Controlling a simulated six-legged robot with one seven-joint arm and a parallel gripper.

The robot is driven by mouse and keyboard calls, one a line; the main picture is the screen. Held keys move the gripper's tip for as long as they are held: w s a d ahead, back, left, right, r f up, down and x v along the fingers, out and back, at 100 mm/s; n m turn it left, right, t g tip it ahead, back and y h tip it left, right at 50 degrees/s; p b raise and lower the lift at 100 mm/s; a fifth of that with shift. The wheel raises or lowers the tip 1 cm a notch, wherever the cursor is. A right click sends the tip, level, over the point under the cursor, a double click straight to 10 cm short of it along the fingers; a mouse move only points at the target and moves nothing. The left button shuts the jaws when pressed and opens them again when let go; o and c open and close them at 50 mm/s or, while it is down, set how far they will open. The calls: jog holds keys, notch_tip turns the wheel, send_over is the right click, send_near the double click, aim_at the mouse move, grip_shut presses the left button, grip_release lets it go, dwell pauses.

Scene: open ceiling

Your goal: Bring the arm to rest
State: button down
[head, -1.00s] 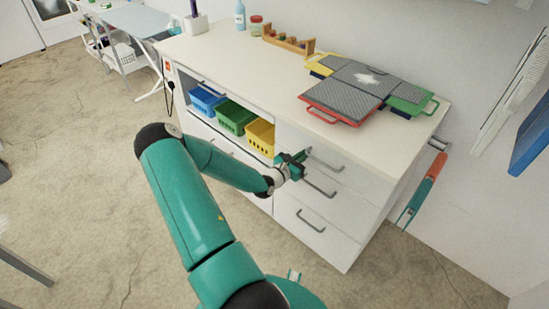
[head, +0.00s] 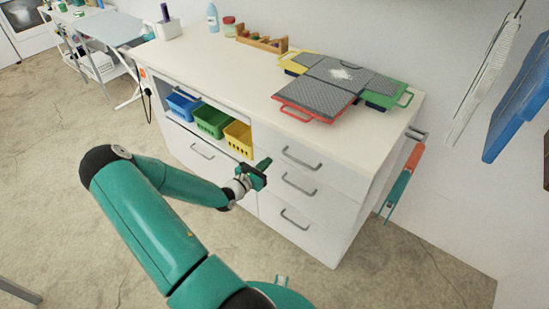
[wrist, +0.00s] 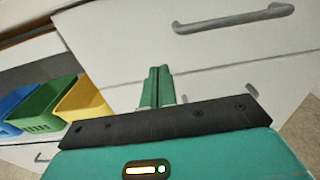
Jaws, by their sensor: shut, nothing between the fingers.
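My gripper (head: 264,165) is at the end of my green arm, in front of the white cabinet (head: 325,222), near the drawer fronts and just right of the yellow bin. In the wrist view its two green fingers (wrist: 157,86) are together, with nothing between them. A drawer handle (wrist: 234,19) shows above and to the right of the fingers in the wrist view. From these frames I cannot tell the exact gap between the fingertips and the drawer fronts.
Blue (head: 184,104), green (head: 212,120) and yellow (head: 239,138) bins sit in the cabinet's open shelf. Grey-topped trays (head: 318,92) with coloured handles lie on the counter. An orange-and-green tool (head: 403,180) hangs at the cabinet's right side. The floor (head: 60,165) at left is clear.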

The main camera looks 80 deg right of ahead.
jog(key=v, duration=0.8)
jog(key=shift+w+f, duration=0.2)
jog(key=shift+f, duration=0.05)
jog(key=shift+d, duration=0.1)
jog(key=w+a+r+m+t+y, duration=0.2)
jog(key=w+a+r+m+y, duration=0.15)
jog(key=w+a+r, duration=0.35)
jog(key=w+a+r+m+t+y, duration=0.1)
jog(key=w+a+r+m+y, duration=0.3)
jog(key=a, duration=0.6)
jog(key=w+a+r+m+t+y, duration=0.2)
jog(key=w+a+r+m, duration=0.2)
jog(key=w+a+r, duration=0.3)
jog(key=a+r+t+y, duration=0.2)
jog(key=a+r, duration=0.3)
jog(key=a, duration=0.3)
jog(key=s+a+r+t+y, duration=0.1)
jog(key=a+r+t, duration=0.3)
jog(key=a, duration=0.5)
jog(key=s+a+r+t+y, duration=0.1)
jog(key=a+r+t+y, duration=0.2)
jog(key=a+r, duration=0.3)
jog(key=a+m, duration=0.1)
jog(key=a, duration=0.1)
jog(key=shift+a+r, duration=0.2)
jog(key=shift+a, duration=0.2)
jog(key=shift+s, duration=0.2)
